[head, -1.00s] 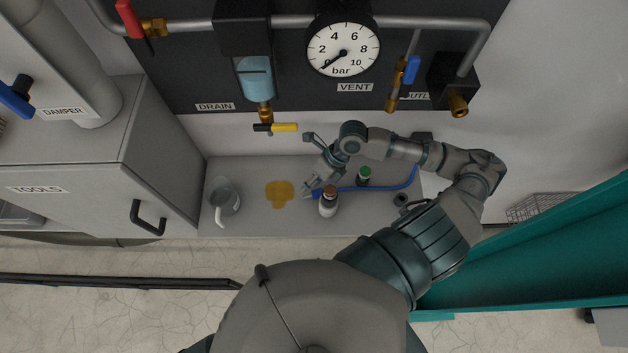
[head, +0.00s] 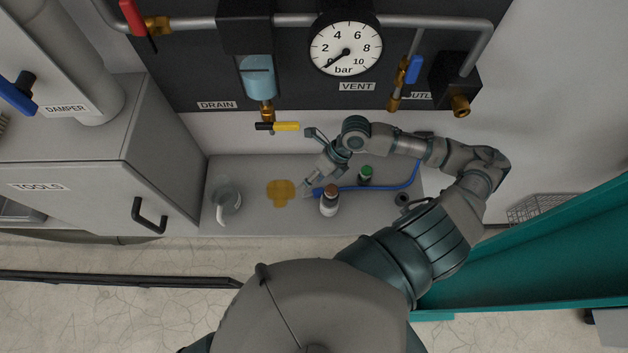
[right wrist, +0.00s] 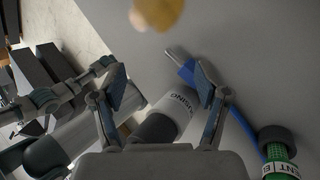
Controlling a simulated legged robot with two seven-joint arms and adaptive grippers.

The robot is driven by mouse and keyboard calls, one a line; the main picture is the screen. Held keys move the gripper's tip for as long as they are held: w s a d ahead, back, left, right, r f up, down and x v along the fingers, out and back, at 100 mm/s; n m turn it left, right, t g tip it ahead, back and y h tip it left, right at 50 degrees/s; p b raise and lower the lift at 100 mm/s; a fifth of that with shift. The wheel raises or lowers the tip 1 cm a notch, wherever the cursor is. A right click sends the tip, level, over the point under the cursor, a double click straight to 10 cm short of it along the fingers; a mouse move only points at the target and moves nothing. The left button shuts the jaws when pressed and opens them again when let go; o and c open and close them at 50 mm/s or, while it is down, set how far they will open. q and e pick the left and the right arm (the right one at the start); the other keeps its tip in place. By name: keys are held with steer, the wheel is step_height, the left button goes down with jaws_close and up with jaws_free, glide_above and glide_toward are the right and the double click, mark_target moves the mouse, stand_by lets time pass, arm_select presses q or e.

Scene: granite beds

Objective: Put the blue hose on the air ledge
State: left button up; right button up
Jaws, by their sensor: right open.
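The blue hose (head: 365,187) lies on the grey ledge (head: 255,222) below the air panel. It runs from its left end near my right gripper, behind the white bottle, and curves up to the right behind my arm. My right gripper (head: 312,182) is low over the ledge by that end. In the right wrist view the gripper (right wrist: 160,90) is open, fingers apart. The hose (right wrist: 187,70) with its metal tip lies beyond the right finger, which hides part of it. Nothing is held. My left gripper is out of view.
A white bottle with a brown cap (head: 329,203) stands close to the hose.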

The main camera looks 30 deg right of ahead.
mark_target(314, 190)
steer(key=shift+d+r, duration=0.15)
steer(key=shift+r, duration=0.25)
steer(key=shift+d+r, duration=0.7)
steer(key=shift+d, duration=0.3)
steer(key=shift+a+r, duration=0.2)
steer(key=shift+r, duration=1.4)
